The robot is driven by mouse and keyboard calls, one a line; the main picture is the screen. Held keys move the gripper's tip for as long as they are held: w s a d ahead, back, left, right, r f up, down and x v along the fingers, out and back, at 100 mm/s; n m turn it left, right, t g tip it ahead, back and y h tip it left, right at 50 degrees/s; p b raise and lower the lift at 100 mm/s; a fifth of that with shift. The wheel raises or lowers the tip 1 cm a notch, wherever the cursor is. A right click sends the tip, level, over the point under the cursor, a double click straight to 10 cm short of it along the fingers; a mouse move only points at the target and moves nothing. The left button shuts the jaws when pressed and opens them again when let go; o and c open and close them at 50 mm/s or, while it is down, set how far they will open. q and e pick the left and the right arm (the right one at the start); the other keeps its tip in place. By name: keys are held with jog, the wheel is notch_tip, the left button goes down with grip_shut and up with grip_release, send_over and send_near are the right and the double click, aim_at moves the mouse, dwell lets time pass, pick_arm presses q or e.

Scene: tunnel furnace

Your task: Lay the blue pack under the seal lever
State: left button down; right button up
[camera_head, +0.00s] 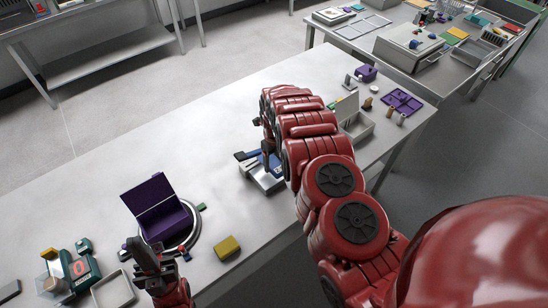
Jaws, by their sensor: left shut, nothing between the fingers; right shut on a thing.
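A sealer (264,181) with a pale base and a dark lever (246,155) stands near the front edge of the long table, left of my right arm. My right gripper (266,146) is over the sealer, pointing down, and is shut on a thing. Blue (275,161) shows just below its fingers; this appears to be the blue pack, mostly hidden by my arm and the sealer. I cannot tell whether it lies under the lever. My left gripper (143,256) is shut and empty at the lower left, in front of the purple open box.
The purple box (164,214) stands on a round base. A yellow block (227,247), a grey tray (114,291) and a green device (76,274) are nearby. A purple tray (402,101) and small parts lie beyond my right arm. The table's left-middle is clear.

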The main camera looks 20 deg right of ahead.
jog(key=shift+f+b, duration=0.3)
jog(key=shift+f, duration=0.4)
jog(key=shift+f+b, duration=0.45)
jog(key=shift+f, duration=0.45)
jog(key=shift+f+b, duration=0.45)
jog(key=shift+f, duration=0.3)
jog(key=shift+w+f+b, duration=0.1)
jog(key=shift+f+b, duration=0.4)
jog(key=shift+f, duration=0.35)
jog(key=w+b, duration=0.1)
jog(key=b, duration=0.1)
jog(key=w+a+b, duration=0.1)
jog(key=b, duration=0.2)
jog(key=shift+w, duration=0.35)
jog(key=w+b, duration=0.1)
jog(key=b, duration=0.1)
jog(key=shift+a+b, duration=0.15)
jog(key=shift+b, duration=0.25)
jog(key=shift+w+a+r+b, duration=0.1)
jog(key=shift+w+r+b, duration=0.05)
jog(key=shift+b, duration=0.55)
jog(key=shift+w+b, duration=0.1)
jog(key=shift+b, duration=0.4)
